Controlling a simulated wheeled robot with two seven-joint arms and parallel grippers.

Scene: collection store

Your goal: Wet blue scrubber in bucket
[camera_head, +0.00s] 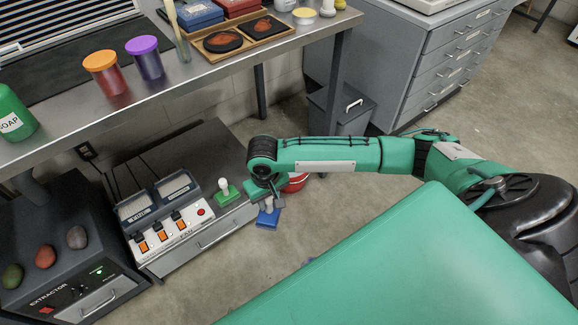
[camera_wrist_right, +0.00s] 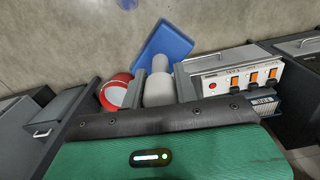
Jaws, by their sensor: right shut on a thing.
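The blue scrubber (camera_head: 268,218) has a flat blue head and a pale grey handle. In the right wrist view its blue head (camera_wrist_right: 163,45) lies beyond the fingertips. My right gripper (camera_head: 267,194) is shut on its handle, with one finger on each side in the right wrist view (camera_wrist_right: 161,88). The red bucket (camera_head: 297,183) is partly hidden behind my right gripper. In the right wrist view the bucket (camera_wrist_right: 116,93) shows a red rim around a pale inside, left of the scrubber and apart from it. My left gripper is out of view.
A green scrubber (camera_head: 227,190) stands on the low cabinet beside a switch panel (camera_head: 170,222). The steel bench (camera_head: 190,85) carries jars, a soap bottle (camera_head: 14,115) and a wooden tray (camera_head: 245,48). A grey bin (camera_head: 341,112) and drawer cabinet (camera_head: 450,55) stand behind. Floor around the scrubber is clear.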

